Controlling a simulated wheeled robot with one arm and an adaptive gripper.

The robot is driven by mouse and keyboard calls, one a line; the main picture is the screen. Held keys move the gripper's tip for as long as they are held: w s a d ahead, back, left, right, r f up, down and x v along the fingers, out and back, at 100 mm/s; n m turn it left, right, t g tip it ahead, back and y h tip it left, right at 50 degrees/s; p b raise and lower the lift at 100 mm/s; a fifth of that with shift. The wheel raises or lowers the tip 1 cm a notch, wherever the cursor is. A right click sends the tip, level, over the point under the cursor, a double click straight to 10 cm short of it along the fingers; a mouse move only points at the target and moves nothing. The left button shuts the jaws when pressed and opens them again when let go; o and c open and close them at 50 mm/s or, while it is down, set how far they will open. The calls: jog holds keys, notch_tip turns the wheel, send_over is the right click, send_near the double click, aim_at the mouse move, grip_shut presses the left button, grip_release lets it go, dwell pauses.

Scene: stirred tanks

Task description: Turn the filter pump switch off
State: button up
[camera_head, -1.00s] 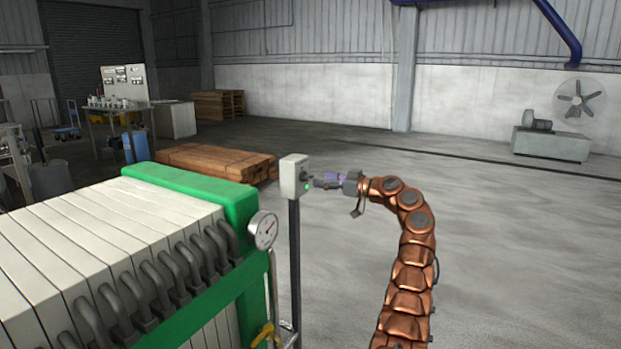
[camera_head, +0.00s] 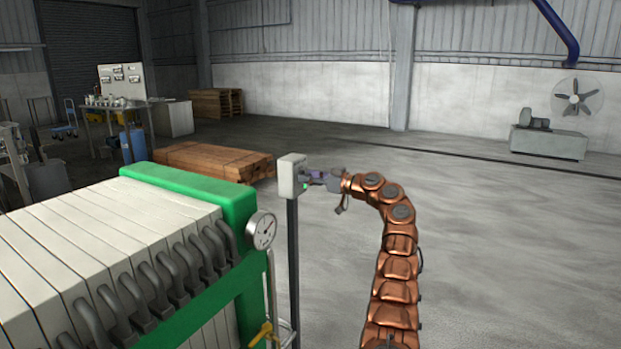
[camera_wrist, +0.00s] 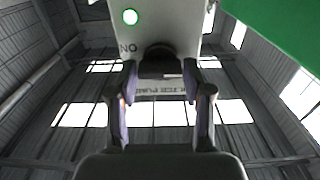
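The filter pump switch box (camera_head: 287,176) is a pale box on a dark post, right of the filter press. In the wrist view its face (camera_wrist: 182,22) appears upside down, with "ON" at left and a partly hidden pump label. A green lamp (camera_wrist: 130,17) on it is lit. A dark switch knob (camera_wrist: 160,62) sticks out of the face. My gripper (camera_wrist: 160,76) has its two purple-grey fingers on either side of the knob, with the tips apart and small gaps seeming to show. In the head view my gripper (camera_head: 311,178) is at the box's right side.
The green-framed filter press (camera_head: 225,195) with pale plates stands at left, with a pressure gauge (camera_head: 261,230) and a yellow valve handle (camera_head: 262,333) near the post. Stacked timber (camera_head: 212,161) lies behind. The floor to the right is open.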

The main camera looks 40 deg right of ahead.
jog(key=c, duration=0.6)
jog(key=shift+c, duration=0.2)
jog(key=shift+f+m, duration=0.1)
jog(key=shift+m, duration=0.2)
jog(key=m+p, duration=0.4)
jog(key=m, duration=0.4)
jog(key=m+p, duration=0.4)
jog(key=m, duration=0.5)
jog(key=shift+d+f, duration=0.15)
jog(key=shift+d, duration=0.05)
jog(key=shift+m+p, duration=0.3)
